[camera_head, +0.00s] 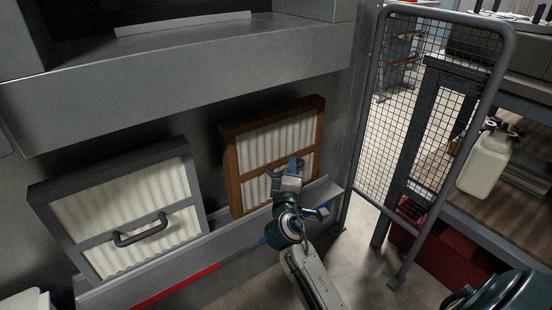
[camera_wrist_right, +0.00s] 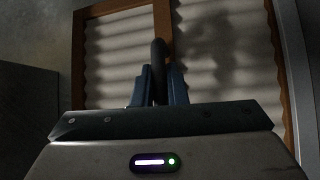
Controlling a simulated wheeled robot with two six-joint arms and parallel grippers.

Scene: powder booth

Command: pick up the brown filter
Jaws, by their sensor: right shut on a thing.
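The brown filter (camera_head: 230,156) has a brown frame around white pleated material and leans upright in a grey rack against the booth wall. In the right wrist view its frame (camera_wrist_right: 84,58) and pleats fill the background. My right gripper (camera_head: 290,168) is in front of the filter, shut on its dark handle (camera_wrist_right: 158,62); the fingers stand on both sides of the handle in the right wrist view. The gripper hides most of the handle in the head view. My left gripper is not in view.
A grey filter (camera_head: 118,215) with its own handle leans in the same rack (camera_head: 230,232) to the left. A wire mesh panel (camera_head: 410,120) stands at the right, beside a workbench with a white jug (camera_head: 486,163). A grey ledge (camera_head: 190,75) overhangs the filters.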

